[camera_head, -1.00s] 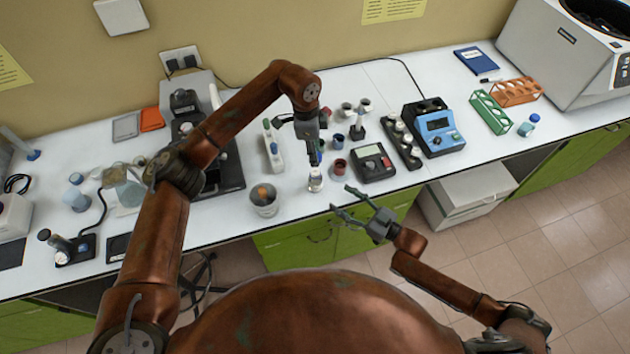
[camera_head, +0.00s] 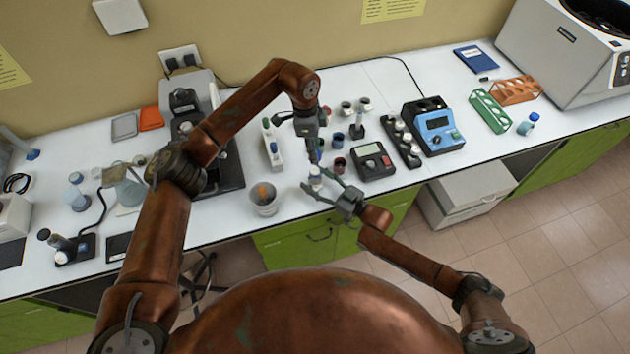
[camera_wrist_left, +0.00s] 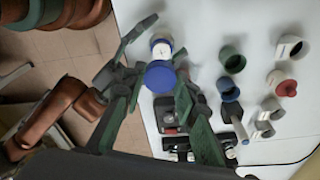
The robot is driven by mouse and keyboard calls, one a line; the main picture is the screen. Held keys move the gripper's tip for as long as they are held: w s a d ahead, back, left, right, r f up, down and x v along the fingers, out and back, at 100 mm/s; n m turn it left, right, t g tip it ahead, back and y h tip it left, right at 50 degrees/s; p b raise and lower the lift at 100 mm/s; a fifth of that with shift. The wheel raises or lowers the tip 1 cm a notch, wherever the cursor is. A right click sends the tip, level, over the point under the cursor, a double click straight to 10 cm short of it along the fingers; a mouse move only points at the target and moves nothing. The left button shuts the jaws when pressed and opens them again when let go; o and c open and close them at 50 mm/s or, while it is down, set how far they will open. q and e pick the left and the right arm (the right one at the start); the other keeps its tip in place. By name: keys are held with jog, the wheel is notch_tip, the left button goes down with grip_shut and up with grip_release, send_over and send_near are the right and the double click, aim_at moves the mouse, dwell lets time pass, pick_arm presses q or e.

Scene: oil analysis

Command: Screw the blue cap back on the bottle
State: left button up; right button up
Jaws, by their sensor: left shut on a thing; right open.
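The bottle (camera_head: 315,181) is small and pale and stands upright near the bench's front edge; in the left wrist view it shows white (camera_wrist_left: 161,47) just beyond the cap. My left gripper (camera_head: 316,155) points down above the bottle, shut on the blue cap (camera_wrist_left: 160,77). The cap sits between its fingertips, over or very near the bottle's top; I cannot tell whether they touch. My right gripper (camera_head: 319,182) is open, coming in from the front right, with its fingers on either side of the bottle. Whether they touch the bottle is unclear.
A bin-like cup (camera_head: 264,199) stands left of the bottle. A black and grey meter (camera_head: 372,162) is to its right, with small dark-red and blue cups (camera_head: 338,166) close behind. A narrow white holder (camera_head: 272,148) stands behind left. The bench edge is close in front.

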grip_shut()
dwell(0.7)
